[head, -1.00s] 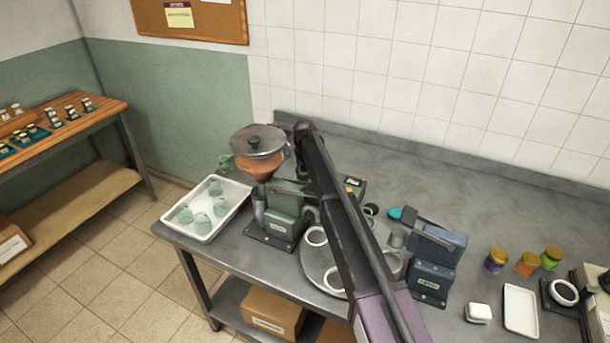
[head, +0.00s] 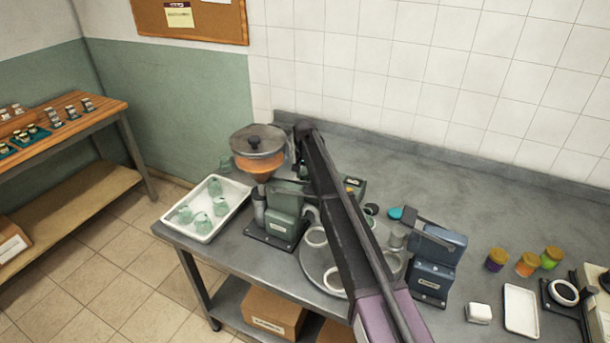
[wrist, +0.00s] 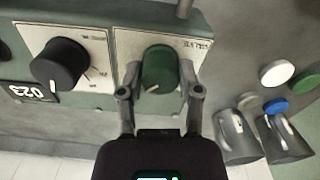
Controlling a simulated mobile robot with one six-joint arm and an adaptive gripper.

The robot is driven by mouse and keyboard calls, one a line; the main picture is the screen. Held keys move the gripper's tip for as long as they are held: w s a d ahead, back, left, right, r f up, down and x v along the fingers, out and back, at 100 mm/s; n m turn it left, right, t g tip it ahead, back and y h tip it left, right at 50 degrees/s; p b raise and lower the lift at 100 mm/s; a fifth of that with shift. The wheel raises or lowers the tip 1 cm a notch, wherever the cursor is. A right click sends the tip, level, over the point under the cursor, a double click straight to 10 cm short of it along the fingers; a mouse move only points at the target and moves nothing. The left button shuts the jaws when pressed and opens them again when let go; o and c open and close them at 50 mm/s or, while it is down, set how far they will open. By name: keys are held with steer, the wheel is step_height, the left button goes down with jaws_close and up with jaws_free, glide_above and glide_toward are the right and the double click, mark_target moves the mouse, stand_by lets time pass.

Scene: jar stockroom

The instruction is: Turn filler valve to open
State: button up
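The filler (head: 284,214) is a green machine with a lidded hopper (head: 258,150) holding orange contents, at the left of the bench in the head view. In the wrist view its panel carries a green knob (wrist: 160,68) with a pale pointer mark and a black knob (wrist: 60,64) to the left. My gripper (wrist: 160,92) is open, with one finger on each side of the green knob. Gaps show between fingers and knob, and I cannot tell whether either touches. In the head view my arm hides this panel and the gripper.
A white tray (head: 236,194) with several green jars stands left of the filler. A round turntable (head: 318,272) with pale rings lies beside it under my arm. A blue machine (head: 434,270) stands to the right. The back right of the bench is clear.

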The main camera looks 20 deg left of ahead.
steer(key=o, duration=0.3)
steer(key=shift+o, duration=0.2)
steer(key=shift+n, duration=0.4)
